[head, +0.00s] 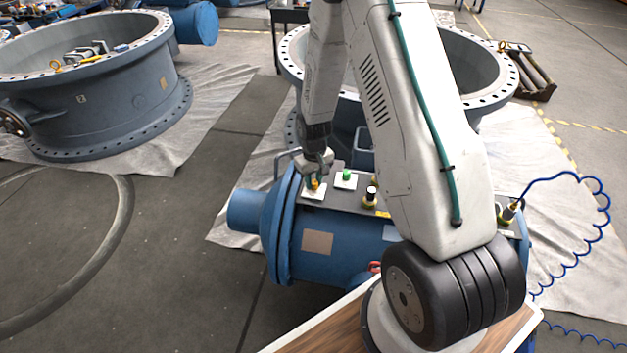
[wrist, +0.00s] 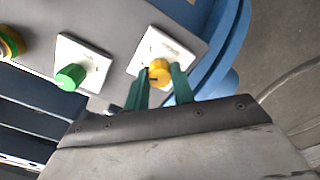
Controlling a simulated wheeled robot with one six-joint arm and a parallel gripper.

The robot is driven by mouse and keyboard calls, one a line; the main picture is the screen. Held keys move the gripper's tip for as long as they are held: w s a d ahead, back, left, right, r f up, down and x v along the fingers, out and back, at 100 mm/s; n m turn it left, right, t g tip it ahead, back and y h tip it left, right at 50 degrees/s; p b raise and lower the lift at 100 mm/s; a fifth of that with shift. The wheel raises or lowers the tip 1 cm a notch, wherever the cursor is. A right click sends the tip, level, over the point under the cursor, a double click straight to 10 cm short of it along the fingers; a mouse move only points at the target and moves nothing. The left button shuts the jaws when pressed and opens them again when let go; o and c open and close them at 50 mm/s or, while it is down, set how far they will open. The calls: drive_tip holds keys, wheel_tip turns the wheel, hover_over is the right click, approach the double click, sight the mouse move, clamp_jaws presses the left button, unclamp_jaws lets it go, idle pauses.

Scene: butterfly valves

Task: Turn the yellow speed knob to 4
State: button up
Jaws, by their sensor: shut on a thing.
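The yellow knob (head: 315,184) sits on a white plate at the left end of the grey panel on the blue actuator. In the wrist view the yellow knob (wrist: 160,72) stands between the green fingers of my gripper (wrist: 158,84), which is shut on it. A dark mark shows on the knob's face. The white plate (wrist: 176,45) behind it has small markings that I cannot read. In the head view my gripper (head: 314,177) reaches down onto the knob from above, and its fingers partly hide it.
A green knob (head: 346,174) on its own white plate is right beside the yellow one. A black knob (head: 370,193) is further right on the panel. The blue actuator body (head: 345,245) lies below. Large blue valve rings (head: 120,90) stand behind, and a coiled blue hose (head: 600,215) hangs at right.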

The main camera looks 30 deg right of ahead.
sight(314, 182)
drive_tip(key=o, duration=1)
drive_tip(key=shift+r, duration=0.1)
wheel_tip(314, 182, up, 8)
drive_tip(key=shift+f, duration=0.15)
